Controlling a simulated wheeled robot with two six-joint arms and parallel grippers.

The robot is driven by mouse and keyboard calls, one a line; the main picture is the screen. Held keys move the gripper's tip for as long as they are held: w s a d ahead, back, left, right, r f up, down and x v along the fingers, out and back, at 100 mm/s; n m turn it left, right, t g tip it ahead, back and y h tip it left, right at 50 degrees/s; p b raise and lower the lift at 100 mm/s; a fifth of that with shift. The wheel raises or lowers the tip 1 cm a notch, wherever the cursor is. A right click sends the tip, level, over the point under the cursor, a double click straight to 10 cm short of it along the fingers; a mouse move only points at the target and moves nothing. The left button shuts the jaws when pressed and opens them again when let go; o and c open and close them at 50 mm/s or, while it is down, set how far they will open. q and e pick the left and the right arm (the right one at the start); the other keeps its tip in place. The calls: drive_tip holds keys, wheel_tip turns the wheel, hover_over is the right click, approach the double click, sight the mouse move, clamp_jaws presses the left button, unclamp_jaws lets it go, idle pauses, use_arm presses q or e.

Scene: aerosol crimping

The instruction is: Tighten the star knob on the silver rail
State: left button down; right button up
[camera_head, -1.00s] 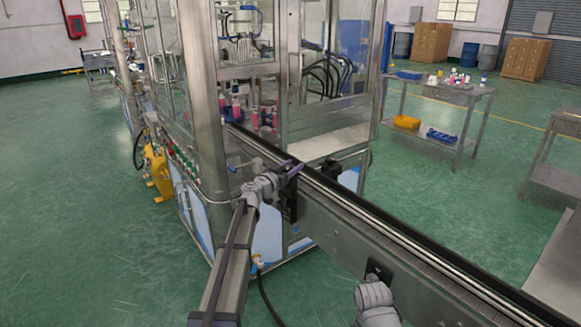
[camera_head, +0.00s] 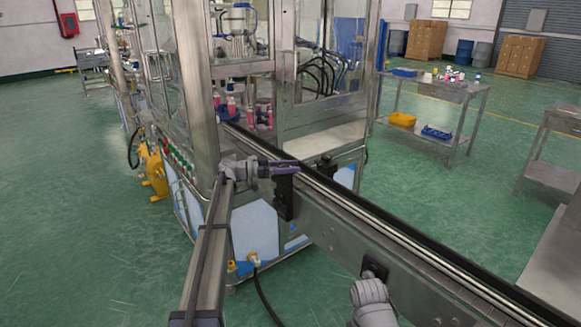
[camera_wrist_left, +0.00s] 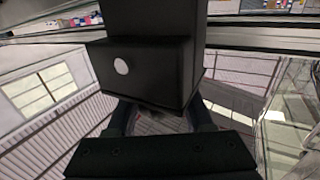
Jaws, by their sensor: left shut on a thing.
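The silver rail (camera_head: 400,239) runs along the conveyor from the machine to the lower right. A black bracket (camera_head: 284,198) is fixed on its near side, and shows in the left wrist view as a dark block (camera_wrist_left: 150,60) with a white dot. My left gripper (camera_head: 297,166) is at the top of this bracket, its purple fingers level and pointing right. In the left wrist view the dark fingers (camera_wrist_left: 162,118) close in just below the block. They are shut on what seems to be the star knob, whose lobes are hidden.
A glass-walled machine with pink bottles (camera_head: 232,107) stands behind the bracket. A second black bracket (camera_head: 326,167) is across the conveyor. A black plate (camera_head: 375,269) and a grey rounded part are lower right. Green floor is open on the left.

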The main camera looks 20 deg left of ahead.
use_arm(q)
drive_tip(key=shift+m+g, duration=0.4)
drive_tip(key=shift+g, duration=0.2)
drive_tip(key=shift+s+g+h, duration=0.1)
drive_tip(key=shift+g+h, duration=0.2)
drive_tip(key=shift+c, duration=1.5)
unclamp_jaws()
drive_tip(key=shift+d, duration=0.1)
drive_tip(key=v, duration=0.7)
drive_tip(key=shift+a, duration=0.4)
drive_tip(key=shift+s, duration=0.15)
